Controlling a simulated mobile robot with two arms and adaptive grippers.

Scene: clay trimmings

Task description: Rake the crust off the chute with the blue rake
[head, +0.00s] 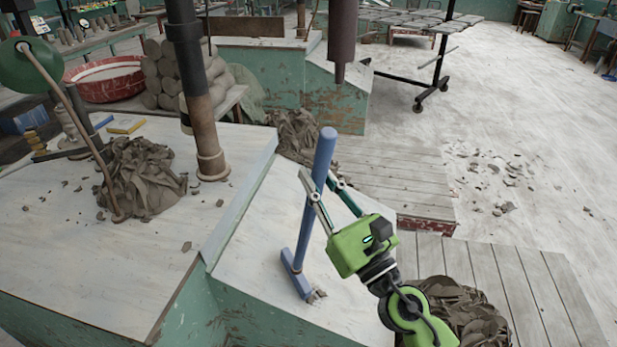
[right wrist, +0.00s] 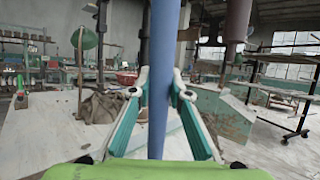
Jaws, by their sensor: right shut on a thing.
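The blue rake (head: 313,200) stands nearly upright, its head low on the pale sloping chute (head: 255,240). Its handle (right wrist: 158,60) runs between the fingers in the right wrist view. My right gripper (head: 318,183) is shut on the handle at its upper middle. Small grey-brown crust bits (head: 317,296) lie right beside the rake head, near the chute's lower edge. I cannot tell whether the head touches them. My left gripper is not in view.
A heap of clay trimmings (head: 145,178) lies on the table left of the chute, near a dark post (head: 200,100). More trimmings (head: 460,310) lie at the lower right, beside wooden slats (head: 530,280). Scraps (head: 490,170) litter the floor; a black wheeled stand (head: 437,75) stands behind.

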